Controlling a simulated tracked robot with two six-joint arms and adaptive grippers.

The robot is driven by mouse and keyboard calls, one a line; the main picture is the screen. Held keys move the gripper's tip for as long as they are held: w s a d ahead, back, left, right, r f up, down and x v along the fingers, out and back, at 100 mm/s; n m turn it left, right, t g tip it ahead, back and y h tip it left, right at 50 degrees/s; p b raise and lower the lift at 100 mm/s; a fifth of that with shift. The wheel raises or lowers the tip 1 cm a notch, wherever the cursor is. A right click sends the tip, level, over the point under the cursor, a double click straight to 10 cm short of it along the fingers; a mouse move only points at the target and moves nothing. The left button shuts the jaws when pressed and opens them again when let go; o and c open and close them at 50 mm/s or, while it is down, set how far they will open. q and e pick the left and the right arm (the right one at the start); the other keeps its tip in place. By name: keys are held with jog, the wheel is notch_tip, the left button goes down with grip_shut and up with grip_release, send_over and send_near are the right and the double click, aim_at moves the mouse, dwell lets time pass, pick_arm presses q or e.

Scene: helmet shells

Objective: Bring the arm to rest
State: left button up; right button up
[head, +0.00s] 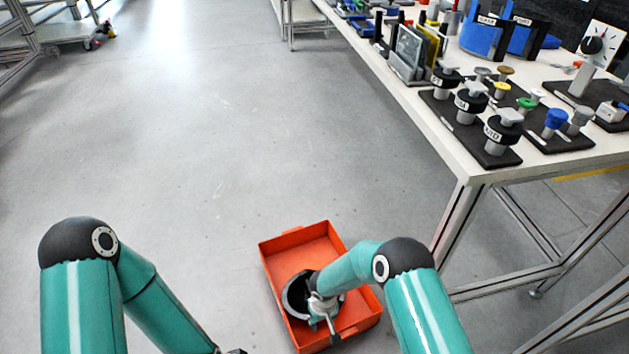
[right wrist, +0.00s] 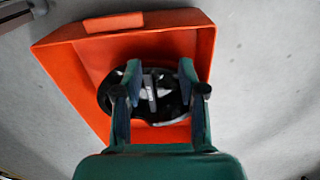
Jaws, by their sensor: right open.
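My right gripper (head: 323,310) is over an orange tray (head: 300,238) on the floor in the head view. A black helmet shell (head: 291,292) with a pale inside lies in the tray, partly hidden by my right gripper. In the right wrist view, my right gripper (right wrist: 158,88) is open, its fingers apart above the helmet shell (right wrist: 172,118), with the tray (right wrist: 180,45) around it. I cannot tell whether the fingers touch the shell. My left arm reaches down at the left of the head view; only a dark bit of its end (head: 235,351) shows at the bottom edge.
A white-topped table (head: 440,135) with a metal frame stands at the right, holding knobs on black bases, blue shells (head: 484,38) and other parts. Its near leg (head: 452,225) is close to my right arm. The grey floor left of the tray is clear. A shelf rack (head: 50,35) stands far left.

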jog(key=s+d+r+m+g+y, duration=0.1)
jog(key=s+d+r+m, duration=0.2)
jog(key=s+d, duration=0.35)
jog(key=s+d+r+m+y, duration=0.1)
jog(key=s+r+m+y, duration=0.15)
jog(key=s, duration=0.45)
jog(key=s+d+r+m+y, duration=0.1)
jog(key=s+d+r+m, duration=0.15)
jog(key=s, duration=0.35)
notch_tip(320, 180, up, 32)
jog(key=w+n+t+p, duration=0.1)
jog(key=p, duration=3)
jog(key=shift+w+r+n+h, duration=0.15)
jog(key=shift+w+n+h, duration=0.1)
jog(key=shift+n+h, duration=0.15)
